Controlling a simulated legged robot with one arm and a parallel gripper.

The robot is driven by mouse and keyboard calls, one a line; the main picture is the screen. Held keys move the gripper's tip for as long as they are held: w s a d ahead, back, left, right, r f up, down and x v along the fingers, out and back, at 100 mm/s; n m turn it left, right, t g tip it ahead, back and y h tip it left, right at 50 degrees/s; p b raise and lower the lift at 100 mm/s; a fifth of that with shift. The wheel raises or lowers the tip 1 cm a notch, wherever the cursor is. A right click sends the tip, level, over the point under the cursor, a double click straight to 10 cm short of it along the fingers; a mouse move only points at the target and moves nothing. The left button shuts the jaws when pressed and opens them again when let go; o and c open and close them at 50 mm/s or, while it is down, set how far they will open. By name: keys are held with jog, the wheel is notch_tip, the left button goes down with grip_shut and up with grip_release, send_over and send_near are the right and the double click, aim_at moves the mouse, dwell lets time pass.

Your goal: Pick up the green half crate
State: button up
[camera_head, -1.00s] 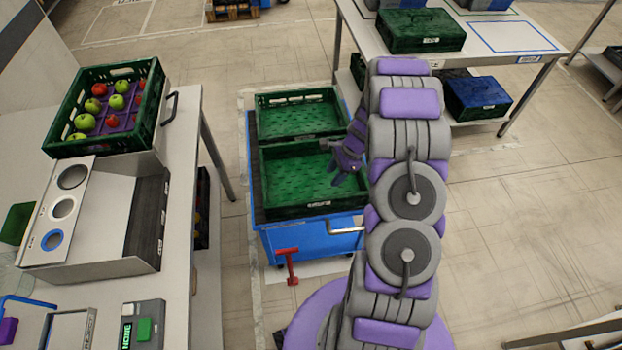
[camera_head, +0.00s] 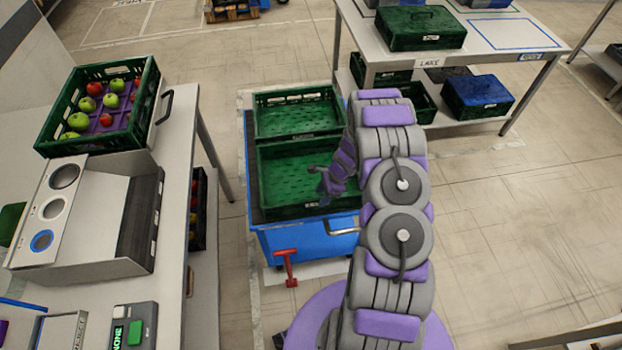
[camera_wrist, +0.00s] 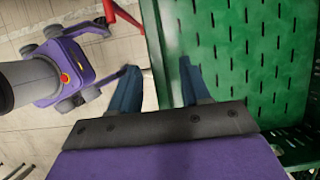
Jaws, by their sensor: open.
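Two empty green half crates sit side by side on a blue cart (camera_head: 310,241). The far half crate (camera_head: 300,97) is clear of my gripper. The near half crate (camera_head: 290,211) has my gripper (camera_head: 323,192) over its front right part. In the wrist view, my gripper (camera_wrist: 160,68) is open, with its two blue fingers apart. The near crate's rim and slotted green floor (camera_wrist: 250,50) fill the right side there. The rim edge runs between the fingertips. I cannot tell whether they touch it.
A green crate of apples (camera_head: 95,146) stands on the left bench with a grey machine and a small display. A table (camera_head: 500,30) at the back right holds a closed green crate (camera_head: 420,28); a blue-lidded one (camera_head: 478,95) is below. The right floor is clear.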

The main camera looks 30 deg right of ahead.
aim_at(318, 199)
jog(key=shift+a+b+x, duration=0.2)
jog(key=shift+b+x, duration=0.2)
jog(key=shift+x, duration=0.95)
jog(key=shift+a+b+x, duration=0.2)
jog(key=shift+b+x, duration=0.15)
jog(key=shift+x, duration=1)
jog(key=shift+d+r, duration=0.1)
jog(key=shift+r, duration=0.1)
jog(key=shift+c, duration=0.2)
jog(key=shift+d, duration=0.1)
jog(key=shift+c, duration=0.7)
grip_shut()
